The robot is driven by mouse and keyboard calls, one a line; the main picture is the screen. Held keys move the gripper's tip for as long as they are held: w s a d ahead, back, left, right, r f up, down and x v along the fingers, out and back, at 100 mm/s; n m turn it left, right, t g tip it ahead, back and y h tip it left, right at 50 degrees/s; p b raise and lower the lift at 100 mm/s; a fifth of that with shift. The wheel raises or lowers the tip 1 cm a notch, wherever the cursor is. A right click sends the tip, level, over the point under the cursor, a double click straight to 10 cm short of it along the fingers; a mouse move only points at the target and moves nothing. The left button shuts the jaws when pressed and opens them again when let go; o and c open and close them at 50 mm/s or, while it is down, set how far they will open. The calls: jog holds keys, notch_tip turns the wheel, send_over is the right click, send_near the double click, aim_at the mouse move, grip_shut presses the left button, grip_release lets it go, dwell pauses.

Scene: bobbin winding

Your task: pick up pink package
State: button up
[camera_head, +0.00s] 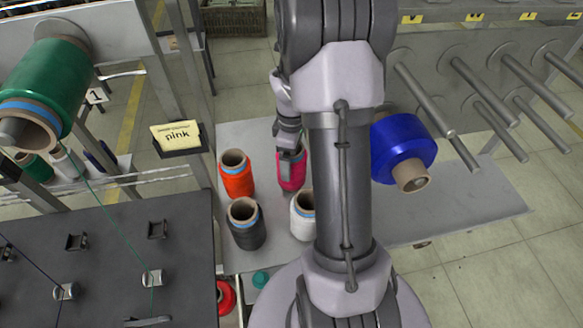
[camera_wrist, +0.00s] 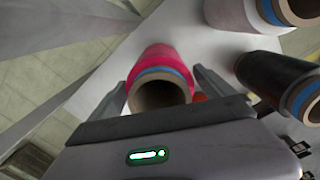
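The pink package (camera_head: 291,172) is a bobbin of pink thread on a cardboard tube with a blue band. It stands upright on the grey table, partly hidden by my gripper (camera_head: 290,150) in the head view. In the wrist view the pink package (camera_wrist: 160,80) lies between the two fingers of my gripper (camera_wrist: 160,95), its tube opening facing the camera. The fingers are apart, one on each side of it.
Orange (camera_head: 237,178), black (camera_head: 246,225) and white (camera_head: 303,213) bobbins stand close by on the table (camera_head: 460,205). A blue bobbin (camera_head: 402,145) hangs on a rack peg at right. A green bobbin (camera_head: 45,85) and a "pink" label (camera_head: 176,135) are at left.

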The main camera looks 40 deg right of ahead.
jog(key=c, duration=1.3)
